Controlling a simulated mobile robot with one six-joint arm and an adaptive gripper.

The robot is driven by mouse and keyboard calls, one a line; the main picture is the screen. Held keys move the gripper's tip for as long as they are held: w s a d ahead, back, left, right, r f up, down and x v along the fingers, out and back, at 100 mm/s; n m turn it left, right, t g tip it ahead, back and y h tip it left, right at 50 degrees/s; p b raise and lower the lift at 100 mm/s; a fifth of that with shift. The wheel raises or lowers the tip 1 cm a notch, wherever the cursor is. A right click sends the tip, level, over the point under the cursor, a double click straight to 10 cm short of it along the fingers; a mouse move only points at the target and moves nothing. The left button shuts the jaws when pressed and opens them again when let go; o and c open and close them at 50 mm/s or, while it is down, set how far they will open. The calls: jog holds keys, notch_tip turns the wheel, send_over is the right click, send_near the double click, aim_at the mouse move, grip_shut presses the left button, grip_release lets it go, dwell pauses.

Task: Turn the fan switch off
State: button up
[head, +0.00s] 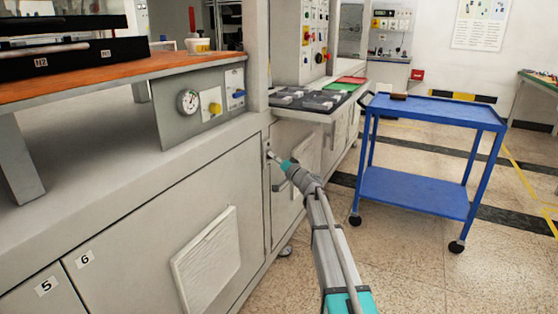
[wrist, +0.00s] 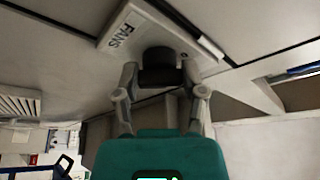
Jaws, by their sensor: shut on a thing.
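The fan switch is a pale plate marked FANS (wrist: 128,24) with a round black knob (wrist: 158,58), seen in the wrist view. My gripper (wrist: 162,78) has one finger on each side of the dark knob and is shut on it. In the head view my gripper (head: 273,157) reaches the narrow post of the grey cabinet, below the counter. There the gripper is small and the knob is hidden by it, so the knob's setting cannot be read.
A panel with a gauge (head: 188,101) and a yellow knob (head: 211,105) is left of my gripper. A shelf with a dark tray (head: 310,101) juts out just above it. A blue cart (head: 425,112) stands to the right, with open floor in front.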

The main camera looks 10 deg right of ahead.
jog(key=shift+s+a, duration=0.15)
jog(key=shift+a, duration=0.05)
jog(key=o, duration=1)
jog(key=shift+o, duration=0.8)
jog(key=shift+d, duration=0.1)
